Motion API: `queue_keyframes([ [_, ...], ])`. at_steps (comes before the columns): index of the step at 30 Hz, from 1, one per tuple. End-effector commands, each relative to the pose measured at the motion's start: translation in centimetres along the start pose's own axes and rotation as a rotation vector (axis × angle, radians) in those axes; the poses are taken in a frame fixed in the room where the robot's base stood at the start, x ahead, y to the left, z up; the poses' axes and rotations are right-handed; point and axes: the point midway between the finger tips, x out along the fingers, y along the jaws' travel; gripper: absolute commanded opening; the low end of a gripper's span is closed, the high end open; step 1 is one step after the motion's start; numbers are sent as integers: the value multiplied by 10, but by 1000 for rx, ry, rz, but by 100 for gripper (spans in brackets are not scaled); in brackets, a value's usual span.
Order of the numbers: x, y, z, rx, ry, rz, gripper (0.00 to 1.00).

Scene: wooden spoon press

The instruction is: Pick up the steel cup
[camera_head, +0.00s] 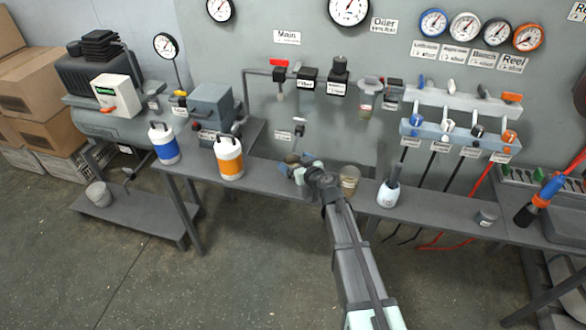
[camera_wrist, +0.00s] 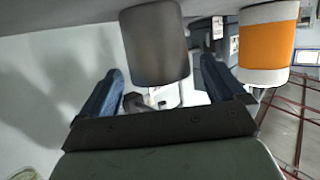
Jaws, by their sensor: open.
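A grey, metal-looking cylinder, which I take to be the steel cup (camera_wrist: 155,45), fills the upper middle of the wrist view. My gripper (camera_wrist: 161,72) is open, with one blue finger on each side of the cup's lower end in that view. Gaps show between the cup and both fingers, so it is not gripped. In the head view my gripper (camera_head: 303,167) is low over the middle of the bench, and the cup there is largely hidden or hard to tell from the fingers.
An orange-and-white canister (camera_head: 229,158) stands left of my gripper; it also shows in the wrist view (camera_wrist: 267,42). A blue-and-white canister (camera_head: 164,144) is farther left. A tan-grey container (camera_head: 349,181) stands close on the right, then a white bottle (camera_head: 388,194) and a dark cup (camera_head: 487,216).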

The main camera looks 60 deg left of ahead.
Motion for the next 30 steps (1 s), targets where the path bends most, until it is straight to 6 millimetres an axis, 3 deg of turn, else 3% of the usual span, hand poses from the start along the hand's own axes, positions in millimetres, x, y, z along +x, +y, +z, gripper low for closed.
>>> queue_keyframes([
  [7, 2, 0, 0, 0, 0, 0, 97],
  [27, 2, 0, 0, 0, 0, 0, 32],
  [30, 2, 0, 0, 0, 0, 0, 31],
])
